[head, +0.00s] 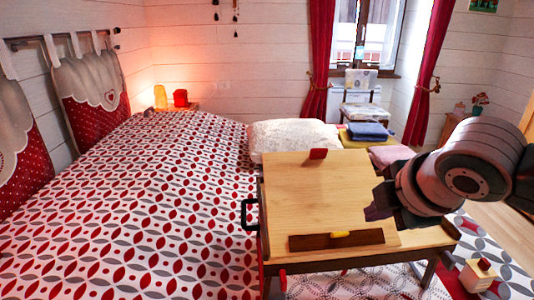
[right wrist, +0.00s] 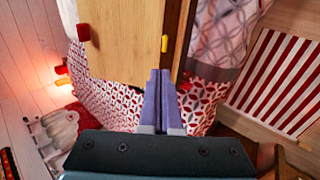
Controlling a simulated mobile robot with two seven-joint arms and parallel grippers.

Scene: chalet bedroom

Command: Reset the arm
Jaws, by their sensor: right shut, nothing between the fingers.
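My right arm comes in from the right in the head view. Its gripper (head: 378,205) is over the right part of a light wooden board (head: 290,195) on a small table. In the right wrist view its two purple fingers (right wrist: 161,80) are together with nothing between them. They overlap the board's edge in that view; I cannot tell the height between them. My left gripper is in neither view.
A red block (head: 318,154) stands at the board's far edge. A dark strip (head: 310,241) with a yellow piece (head: 340,234) lies near its front. A patterned bed (head: 130,210) fills the left. A chair (head: 361,110) stands behind. A wooden block (head: 477,275) is at lower right.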

